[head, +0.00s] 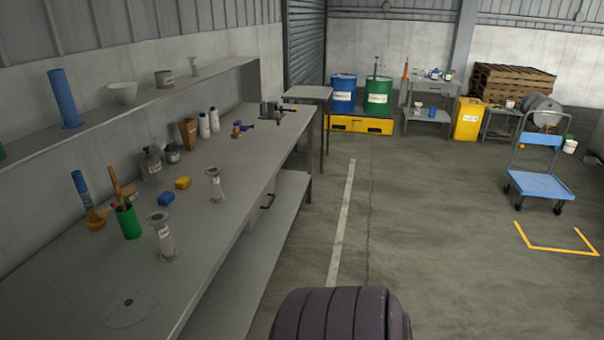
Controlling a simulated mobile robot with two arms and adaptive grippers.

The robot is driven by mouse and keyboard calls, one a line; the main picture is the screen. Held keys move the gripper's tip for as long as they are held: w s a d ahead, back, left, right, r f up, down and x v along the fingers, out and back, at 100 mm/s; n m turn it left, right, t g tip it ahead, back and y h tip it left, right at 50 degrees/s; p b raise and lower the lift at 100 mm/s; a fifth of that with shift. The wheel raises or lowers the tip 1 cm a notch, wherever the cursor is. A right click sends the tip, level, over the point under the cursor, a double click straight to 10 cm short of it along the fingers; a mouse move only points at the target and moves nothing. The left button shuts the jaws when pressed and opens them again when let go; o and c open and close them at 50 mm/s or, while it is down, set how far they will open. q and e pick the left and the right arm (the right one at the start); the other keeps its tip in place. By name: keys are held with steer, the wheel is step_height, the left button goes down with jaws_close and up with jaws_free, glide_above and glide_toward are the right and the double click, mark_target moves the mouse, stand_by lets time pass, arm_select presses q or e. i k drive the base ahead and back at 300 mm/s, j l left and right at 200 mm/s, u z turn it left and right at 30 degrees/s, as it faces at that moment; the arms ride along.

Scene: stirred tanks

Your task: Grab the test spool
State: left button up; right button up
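Two pale flanged cylinders that look like spools stand upright on the long grey workbench (215,240). The nearer spool (165,239) stands close to the front edge, right of a green cup (129,222). I cannot tell which one is the test spool. Neither of my grippers shows in the head view.
A flat disc (128,308) lies on the bench's near end. A shelf (150,102) runs above. Open floor lies right of the bench; a blue trolley (540,185) stands far right.

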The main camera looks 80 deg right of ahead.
mark_target(217, 196)
steer(key=z, duration=1.9)
steer(key=i+l, duration=0.1)
